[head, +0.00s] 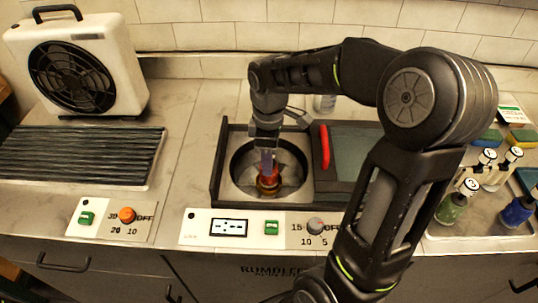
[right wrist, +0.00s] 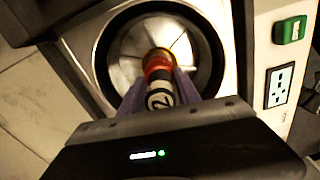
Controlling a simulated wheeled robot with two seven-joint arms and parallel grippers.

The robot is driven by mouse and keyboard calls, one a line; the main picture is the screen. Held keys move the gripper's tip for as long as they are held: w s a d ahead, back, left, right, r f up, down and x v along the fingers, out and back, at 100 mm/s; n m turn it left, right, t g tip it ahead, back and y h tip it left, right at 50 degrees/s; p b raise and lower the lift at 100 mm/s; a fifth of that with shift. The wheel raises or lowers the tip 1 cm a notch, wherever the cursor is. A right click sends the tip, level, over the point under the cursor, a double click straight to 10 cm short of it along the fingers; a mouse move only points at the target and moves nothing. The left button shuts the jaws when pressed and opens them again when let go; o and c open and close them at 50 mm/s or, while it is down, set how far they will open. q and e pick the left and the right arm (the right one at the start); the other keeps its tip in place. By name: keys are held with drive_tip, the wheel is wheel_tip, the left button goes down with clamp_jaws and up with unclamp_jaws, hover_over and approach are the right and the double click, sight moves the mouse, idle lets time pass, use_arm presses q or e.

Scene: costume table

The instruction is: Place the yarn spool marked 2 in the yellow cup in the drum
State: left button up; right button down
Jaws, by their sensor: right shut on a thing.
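The yarn spool marked 2 (right wrist: 159,66) has red yarn, a yellow-orange end and a white top with a black 2; in the head view its red and yellow lower part (head: 268,184) shows inside the drum (head: 240,185). The drum is a round metal bowl in a dark housing, also seen in the right wrist view (right wrist: 124,62). My right gripper (head: 268,161) points down into the drum, its fingers shut on the spool's upper part. I cannot tell whether the spool touches the drum floor. My left gripper is out of view.
The lid (head: 355,152) with a red handle (head: 325,147) lies right of the drum. A control panel (head: 255,228) is in front. Green (head: 451,208) and blue (head: 517,210) spools stand at the right. A fan unit (head: 75,70) and a slatted rack (head: 80,155) are at the left.

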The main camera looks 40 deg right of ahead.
drive_tip(key=shift+f+b, duration=0.35)
drive_tip(key=shift+f, duration=0.45)
drive_tip(key=shift+f+b, duration=0.35)
drive_tip(key=shift+f, duration=0.15)
drive_tip(key=c, duration=0.8)
unclamp_jaws()
drive_tip(key=shift+o, duration=0.4)
drive_tip(key=o, duration=0.3)
drive_tip(key=shift+o, duration=0.2)
drive_tip(key=shift+r, duration=0.1)
drive_tip(key=shift+r+p, duration=2.9)
drive_tip(key=shift+r, duration=0.55)
